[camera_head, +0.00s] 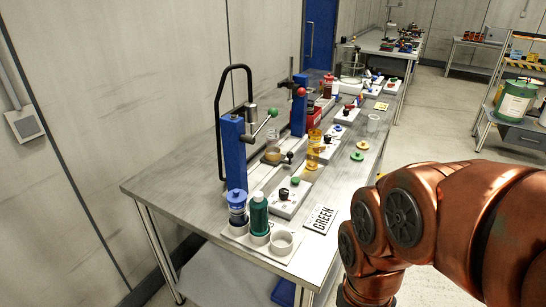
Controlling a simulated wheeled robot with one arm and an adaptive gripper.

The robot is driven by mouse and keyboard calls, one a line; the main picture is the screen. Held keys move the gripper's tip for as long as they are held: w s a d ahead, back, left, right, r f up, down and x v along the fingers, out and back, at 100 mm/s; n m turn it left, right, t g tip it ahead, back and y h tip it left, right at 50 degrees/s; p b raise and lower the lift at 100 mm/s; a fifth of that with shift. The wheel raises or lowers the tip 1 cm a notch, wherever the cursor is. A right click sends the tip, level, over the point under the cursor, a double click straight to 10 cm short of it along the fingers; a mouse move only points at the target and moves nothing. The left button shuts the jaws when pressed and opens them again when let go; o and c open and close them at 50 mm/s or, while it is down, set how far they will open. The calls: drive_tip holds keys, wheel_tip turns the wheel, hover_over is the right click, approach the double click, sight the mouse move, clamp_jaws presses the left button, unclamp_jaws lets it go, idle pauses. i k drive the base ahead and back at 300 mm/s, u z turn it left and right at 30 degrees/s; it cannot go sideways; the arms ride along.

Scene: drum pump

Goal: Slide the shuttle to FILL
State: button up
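A workbench (165,184) against the wall carries the pump gear. A blue post (233,155) with a black hoop handle and a green-ball lever (273,112) stands on its near half. A second blue post (299,104) with a red ball (301,91) stands behind it. A small yellowish round part (273,155) sits low between the posts, near a black knob (289,156). I cannot tell which part is the shuttle, and no FILL marking is readable. My orange arm comes in from the right; my gripper is not in view.
A blue-capped bottle (237,207), a green bottle (259,214) and an empty white cup (283,241) stand in a holder at the front. An amber cylinder (313,149) stands near the middle.

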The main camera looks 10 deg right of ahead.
sight(275, 159)
drive_tip(key=z, duration=0.05)
drive_tip(key=k, duration=0.5)
drive_tip(key=u, duration=1.35)
drive_tip(key=i, duration=0.9)
drive_tip(key=z, duration=0.8)
drive_tip(key=i, duration=0.5)
drive_tip(key=u, duration=0.05)
